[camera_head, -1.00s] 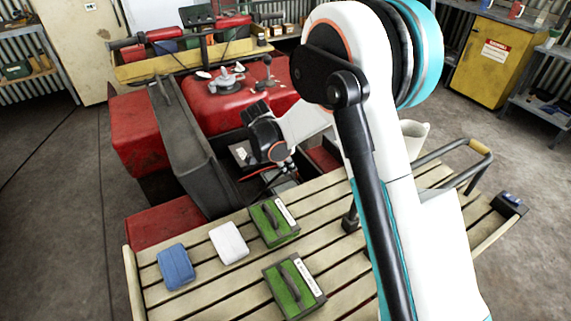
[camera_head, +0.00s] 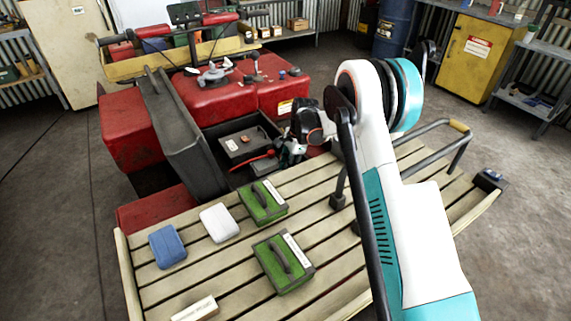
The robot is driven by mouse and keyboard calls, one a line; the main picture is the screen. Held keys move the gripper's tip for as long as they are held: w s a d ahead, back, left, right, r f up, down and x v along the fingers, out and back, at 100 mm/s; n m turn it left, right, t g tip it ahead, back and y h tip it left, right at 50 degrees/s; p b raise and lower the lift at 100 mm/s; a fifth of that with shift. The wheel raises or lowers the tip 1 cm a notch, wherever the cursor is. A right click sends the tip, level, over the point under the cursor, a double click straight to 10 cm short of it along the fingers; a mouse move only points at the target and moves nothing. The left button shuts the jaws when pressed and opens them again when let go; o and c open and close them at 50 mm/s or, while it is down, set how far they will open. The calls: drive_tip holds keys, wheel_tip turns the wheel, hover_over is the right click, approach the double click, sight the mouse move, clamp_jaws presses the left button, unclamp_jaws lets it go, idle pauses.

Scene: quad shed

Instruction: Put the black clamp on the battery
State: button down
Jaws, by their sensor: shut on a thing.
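The battery (camera_head: 246,142) is a dark grey box with a small label, sitting in the open bay of the red quad. A red clamp with a red lead (camera_head: 254,160) lies at the battery's near side; whether it touches a terminal is unclear. My gripper (camera_head: 283,158) is right of the battery, low over the bay's right edge and beyond the slatted bench. It is shut on a small dark thing that I take to be the black clamp, mostly hidden by the fingers and too dark to make out.
The grey cover (camera_head: 181,135) stands open left of the bay. The slatted bench (camera_head: 216,268) holds two green cases (camera_head: 284,262), a white box (camera_head: 219,222), a blue box (camera_head: 167,246) and a small labelled block (camera_head: 197,309). A metal rail (camera_head: 430,150) rises at right.

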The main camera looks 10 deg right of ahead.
drive_tip(key=shift+d+f, duration=0.15)
drive_tip(key=shift+f, duration=0.7)
drive_tip(key=c, duration=1.3)
unclamp_jaws()
drive_tip(key=shift+w+f, duration=0.1)
